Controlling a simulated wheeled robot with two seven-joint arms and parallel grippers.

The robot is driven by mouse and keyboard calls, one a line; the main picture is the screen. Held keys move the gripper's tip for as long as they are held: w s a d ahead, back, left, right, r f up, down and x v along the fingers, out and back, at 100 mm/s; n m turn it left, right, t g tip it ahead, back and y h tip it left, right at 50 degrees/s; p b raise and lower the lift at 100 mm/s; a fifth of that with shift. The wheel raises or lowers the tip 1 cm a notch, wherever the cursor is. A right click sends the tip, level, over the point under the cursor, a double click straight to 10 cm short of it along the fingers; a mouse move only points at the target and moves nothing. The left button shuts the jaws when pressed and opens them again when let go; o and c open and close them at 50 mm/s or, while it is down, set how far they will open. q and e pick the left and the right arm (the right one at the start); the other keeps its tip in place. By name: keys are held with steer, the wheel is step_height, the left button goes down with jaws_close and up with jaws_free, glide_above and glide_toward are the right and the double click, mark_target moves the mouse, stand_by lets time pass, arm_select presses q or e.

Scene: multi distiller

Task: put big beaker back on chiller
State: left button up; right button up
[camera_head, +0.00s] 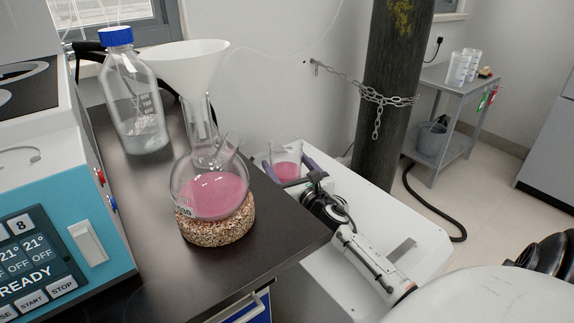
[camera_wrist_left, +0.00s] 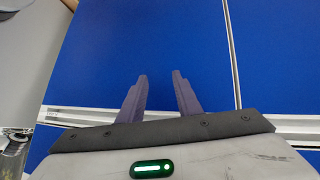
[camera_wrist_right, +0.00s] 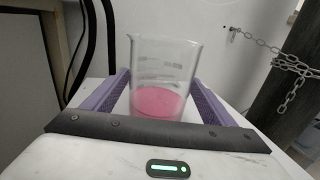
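A clear glass beaker (camera_head: 287,157) with pink liquid stands upright between the purple fingers of my right gripper (camera_head: 287,172), right of the dark bench. In the right wrist view, the beaker (camera_wrist_right: 163,75) fills the space between the fingers, which appear to press on its sides. Its base is hidden by my gripper, so I cannot tell whether it rests on anything. A white flat-topped unit (camera_head: 330,258) lies below; I cannot tell whether it is the chiller. My left gripper (camera_wrist_left: 160,78) is open and empty before blue panels, out of the head view.
A round flask (camera_head: 213,192) with pink liquid and a funnel (camera_head: 190,65) sits on a cork ring (camera_head: 216,226) on the bench (camera_head: 160,220). A blue-capped bottle (camera_head: 137,100) and a teal device (camera_head: 85,240) stand left. A chained dark cylinder (camera_head: 385,110) stands behind the white unit.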

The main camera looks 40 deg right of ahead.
steer(key=shift+o, duration=0.5)
steer(key=shift+s+r, duration=0.1)
steer(key=shift+r, duration=0.1)
steer(key=p+v, duration=0.1)
steer(key=v, duration=1.1)
steer(key=shift+p, duration=0.3)
